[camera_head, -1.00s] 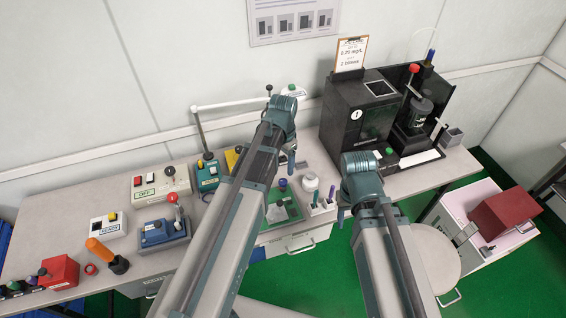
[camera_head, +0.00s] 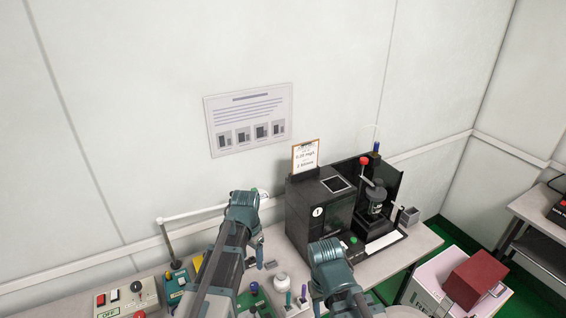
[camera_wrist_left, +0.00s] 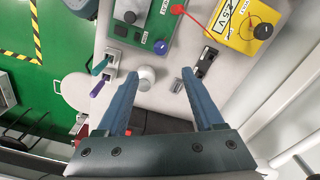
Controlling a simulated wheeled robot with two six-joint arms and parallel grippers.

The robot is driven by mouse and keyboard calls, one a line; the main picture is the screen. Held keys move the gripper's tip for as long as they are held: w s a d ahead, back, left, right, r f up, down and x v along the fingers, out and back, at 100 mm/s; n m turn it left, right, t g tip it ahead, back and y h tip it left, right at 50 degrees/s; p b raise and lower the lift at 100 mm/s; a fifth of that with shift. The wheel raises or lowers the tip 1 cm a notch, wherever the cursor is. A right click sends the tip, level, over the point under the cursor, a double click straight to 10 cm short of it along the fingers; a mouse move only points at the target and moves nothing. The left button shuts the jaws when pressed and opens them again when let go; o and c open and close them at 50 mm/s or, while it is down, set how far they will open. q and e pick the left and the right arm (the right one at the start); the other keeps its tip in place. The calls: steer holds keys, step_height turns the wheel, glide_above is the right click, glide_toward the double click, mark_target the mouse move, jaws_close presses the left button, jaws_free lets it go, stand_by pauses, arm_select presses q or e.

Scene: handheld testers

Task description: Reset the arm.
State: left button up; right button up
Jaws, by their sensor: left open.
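My left gripper (camera_head: 259,257) reaches in over the bench in the head view, its fingers mostly hidden by my wrist. My right gripper (camera_head: 317,307) is at the front edge of the bench in the head view. Its jaws are too small and hidden to read.
A black tester (camera_head: 320,212) with a clipboard stands on the bench right of my left arm. A yellow meter (camera_wrist_left: 243,22) and a green box (camera_wrist_left: 145,22) lie close to the left fingers. A red box (camera_head: 474,279) sits on a white case at the right.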

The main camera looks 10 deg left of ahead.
arm_select(q)
steer(key=s+d+n+y, duration=0.1)
steer(key=s+d+n, duration=0.1)
steer(key=s+d, duration=0.8)
steer(key=s, duration=0.4)
steer(key=shift+s+d, duration=0.4)
steer(key=shift+o, duration=0.2)
steer(key=shift+r, duration=0.1)
stand_by(1.7)
